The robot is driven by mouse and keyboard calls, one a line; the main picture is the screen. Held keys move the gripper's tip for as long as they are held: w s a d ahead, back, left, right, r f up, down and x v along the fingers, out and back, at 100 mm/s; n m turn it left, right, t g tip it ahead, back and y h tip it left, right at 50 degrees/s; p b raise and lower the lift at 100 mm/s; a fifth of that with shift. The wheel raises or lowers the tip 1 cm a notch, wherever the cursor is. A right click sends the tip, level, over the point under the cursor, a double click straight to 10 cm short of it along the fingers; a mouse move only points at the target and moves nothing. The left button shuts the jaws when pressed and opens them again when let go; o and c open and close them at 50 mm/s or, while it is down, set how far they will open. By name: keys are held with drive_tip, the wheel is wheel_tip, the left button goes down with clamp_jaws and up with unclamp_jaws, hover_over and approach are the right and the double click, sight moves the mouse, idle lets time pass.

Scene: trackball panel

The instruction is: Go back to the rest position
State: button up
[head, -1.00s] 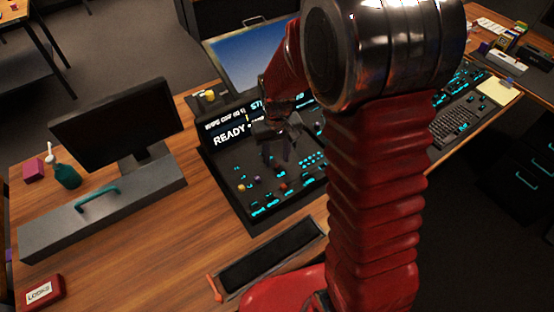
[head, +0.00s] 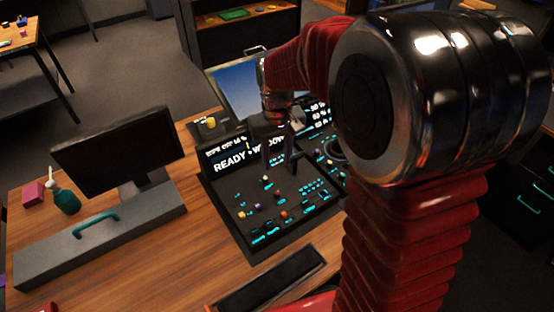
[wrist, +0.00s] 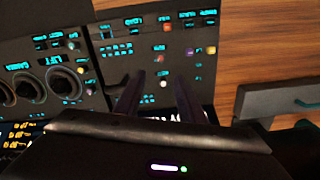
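The dark control panel (head: 285,222) stands on the wooden desk, with cyan labels, small coloured knobs and a lit display (head: 236,160) reading "READY". It also shows in the wrist view (wrist: 120,60). My gripper (head: 279,170) hangs in front of the display, fingers pointing down over the panel. Its two fingers are apart with nothing between them that it holds; they also show apart in the wrist view (wrist: 157,82). I cannot tell the exact height above the panel. A small pale knob or ball (wrist: 163,84) shows between the fingertips in the wrist view.
A black monitor (head: 118,150) stands left of the panel, with a grey box (head: 130,215) with a teal handle in front. A teal spray bottle (head: 66,200) is farther left. A blue screen (head: 232,90) stands behind the panel. My arm hides the right side.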

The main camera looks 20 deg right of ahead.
idle(0.3)
drive_tip(key=s+r+t, duration=0.2)
drive_tip(key=s+r, duration=0.4)
drive_tip(key=s, duration=0.3)
drive_tip(key=s+r+t, duration=0.3)
drive_tip(key=s+r, duration=0.3)
drive_tip(key=s, duration=0.4)
drive_tip(key=shift+s+d+m+t, duration=0.2)
drive_tip(key=shift+m+t, duration=0.1)
drive_tip(key=shift+c, duration=0.6)
idle(1.1)
